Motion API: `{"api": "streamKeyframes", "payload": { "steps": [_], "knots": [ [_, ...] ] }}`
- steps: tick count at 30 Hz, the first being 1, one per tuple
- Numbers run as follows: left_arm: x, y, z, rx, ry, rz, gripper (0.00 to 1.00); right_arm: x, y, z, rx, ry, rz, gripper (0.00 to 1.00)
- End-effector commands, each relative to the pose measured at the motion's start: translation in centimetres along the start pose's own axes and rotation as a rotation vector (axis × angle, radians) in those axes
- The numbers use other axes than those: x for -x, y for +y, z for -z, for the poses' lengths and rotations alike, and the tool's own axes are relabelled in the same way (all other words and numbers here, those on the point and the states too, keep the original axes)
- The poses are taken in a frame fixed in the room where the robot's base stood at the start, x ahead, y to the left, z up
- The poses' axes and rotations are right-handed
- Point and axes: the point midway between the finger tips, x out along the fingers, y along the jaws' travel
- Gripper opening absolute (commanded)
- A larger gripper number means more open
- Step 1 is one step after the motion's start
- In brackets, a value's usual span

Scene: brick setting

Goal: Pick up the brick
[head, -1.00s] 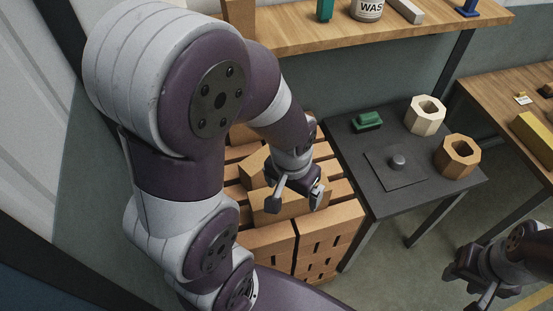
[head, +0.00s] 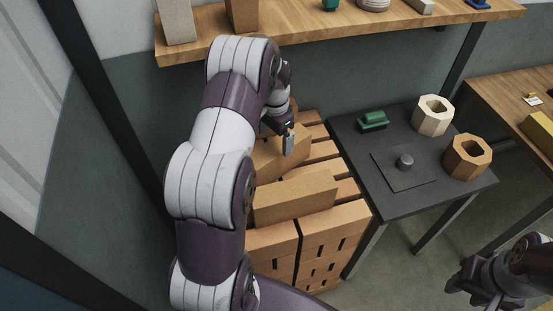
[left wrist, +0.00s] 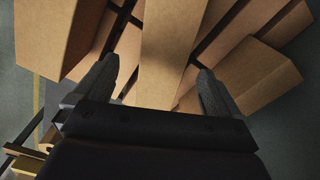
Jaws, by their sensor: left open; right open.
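Tan bricks lie on a stack in the middle of the head view. One brick (head: 294,197) lies on top at the front, and another brick (head: 280,158) lies behind it. My left gripper (head: 284,137) is over the rear brick, and my arm hides part of the stack's left side. In the left wrist view the open fingers stand on either side of a brick (left wrist: 168,45), with gaps visible; whether they reach down beside it I cannot tell. My right gripper (head: 476,288) is open at the lower right, away from the bricks.
More bricks flank the middle one in the left wrist view, one at left (left wrist: 45,35) and one at right (left wrist: 250,75). A dark table (head: 430,200) right of the stack holds a green block and two hollow octagonal pieces. A wooden shelf (head: 330,28) runs behind.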

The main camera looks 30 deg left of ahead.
Motion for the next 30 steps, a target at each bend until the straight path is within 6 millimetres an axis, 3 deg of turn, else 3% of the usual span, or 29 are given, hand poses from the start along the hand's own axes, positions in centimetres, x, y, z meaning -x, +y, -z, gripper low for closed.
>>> {"api": "streamKeyframes", "payload": {
  "steps": [10, 18, 20, 27, 30],
  "knots": [
    [-5.6, -0.4, 0.8, 0.002, 0.001, 0.001, 0.98, 1.8, 0.0, 0.2, 0.000, 0.000, 0.000, 0.43],
    [-6.4, -0.4, 0.9, 0.002, 0.005, 0.004, 0.98, 1.8, 0.0, 0.2, 0.000, 0.000, 0.000, 0.43],
    [-6.4, -0.4, 0.9, 0.002, 0.005, 0.004, 0.82, 1.8, 0.0, 0.2, 0.000, 0.000, 0.000, 0.43],
    [-6.4, -0.4, 0.9, 0.003, 0.005, 0.004, 0.03, 1.8, 0.0, 0.2, 0.000, 0.000, 0.000, 0.43],
    [-6.2, -0.5, 1.0, 0.003, 0.009, 0.007, 0.00, 1.8, 0.0, 0.2, 0.000, 0.000, 0.000, 0.43]
  ]
}}
